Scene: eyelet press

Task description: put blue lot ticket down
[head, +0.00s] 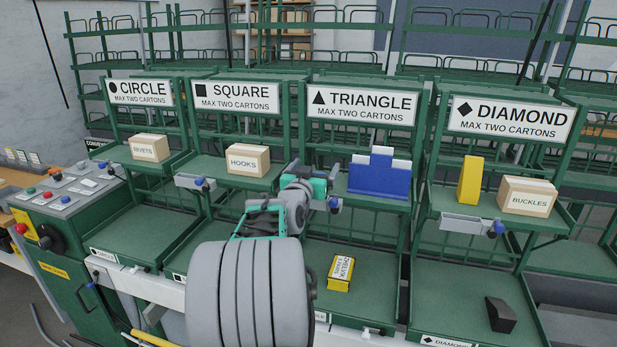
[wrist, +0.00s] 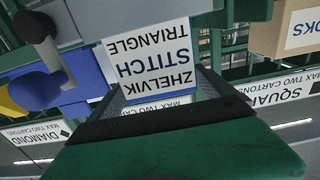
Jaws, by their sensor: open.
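The blue lot ticket (wrist: 150,58) is a white card with blue lettering, reading ZHELVIK STITCH TRIANGLE, upside down in the wrist view. It stands at the grey front tray (wrist: 68,30) of the TRIANGLE shelf; whether it rests in the tray I cannot tell. My gripper (wrist: 157,82) is open, its two dark fingers on either side of the card, apparently not gripping it. In the head view my gripper (head: 320,187) is at the left of the TRIANGLE shelf front, and my wrist hides the ticket. A blue holder with white cards (head: 379,181) stands on that shelf.
Cartons of rivets (head: 149,148), hooks (head: 247,159) and buckles (head: 527,197) sit on neighbouring shelves. A yellow box (head: 468,180) stands on the DIAMOND shelf. A yellow carton (head: 341,272) and a black block (head: 501,314) lie on lower shelves. A blue-tipped knob (wrist: 36,90) is close beside my gripper.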

